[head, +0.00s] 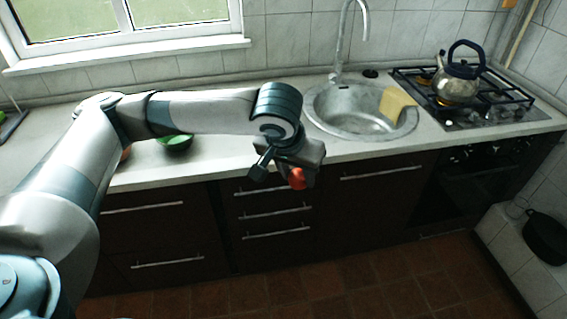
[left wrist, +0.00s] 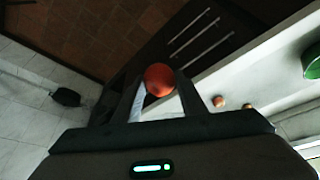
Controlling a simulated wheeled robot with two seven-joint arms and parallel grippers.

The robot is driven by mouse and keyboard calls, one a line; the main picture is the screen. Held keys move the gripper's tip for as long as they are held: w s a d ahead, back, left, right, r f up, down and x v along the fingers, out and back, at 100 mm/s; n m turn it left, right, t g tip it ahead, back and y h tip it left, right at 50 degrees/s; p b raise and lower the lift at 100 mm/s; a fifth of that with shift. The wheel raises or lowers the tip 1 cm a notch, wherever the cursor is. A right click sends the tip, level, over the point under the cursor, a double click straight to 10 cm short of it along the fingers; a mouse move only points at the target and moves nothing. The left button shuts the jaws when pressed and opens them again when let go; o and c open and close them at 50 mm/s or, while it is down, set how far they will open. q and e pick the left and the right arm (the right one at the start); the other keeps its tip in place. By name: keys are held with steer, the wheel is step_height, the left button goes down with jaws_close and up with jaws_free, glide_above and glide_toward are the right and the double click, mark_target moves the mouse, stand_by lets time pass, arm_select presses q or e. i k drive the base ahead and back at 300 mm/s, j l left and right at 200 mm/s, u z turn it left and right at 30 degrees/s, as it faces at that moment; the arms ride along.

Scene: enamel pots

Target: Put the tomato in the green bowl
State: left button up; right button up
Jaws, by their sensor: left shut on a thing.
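A red tomato (head: 297,179) is held between the fingers of my left gripper (head: 283,177), in the air in front of the counter's front edge. In the left wrist view the tomato (left wrist: 159,79) sits between the two fingertips of the gripper (left wrist: 160,95). The green bowl (head: 175,142) stands on the counter to the left, behind and below my left arm, partly hidden by it. The bowl (left wrist: 312,62) also shows at the right edge of the left wrist view. My right gripper is in neither view.
The counter (head: 225,153) has a round sink (head: 350,112) with a yellow cloth (head: 396,104) on its rim. A kettle (head: 458,82) stands on the stove at the right. Two small round items (left wrist: 219,101) lie on the counter near the bowl. Dark drawers are below.

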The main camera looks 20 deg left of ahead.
mark_target(177, 138)
steer(key=u, duration=0.8)
steer(key=i+u, duration=0.7)
steer(key=i+l+u, duration=0.1)
steer(key=u, duration=0.25)
steer(key=i+l, duration=0.25)
steer(key=i, duration=0.2)
steer(key=i+l+u, duration=0.1)
steer(key=i+l, duration=0.15)
steer(key=i, duration=0.15)
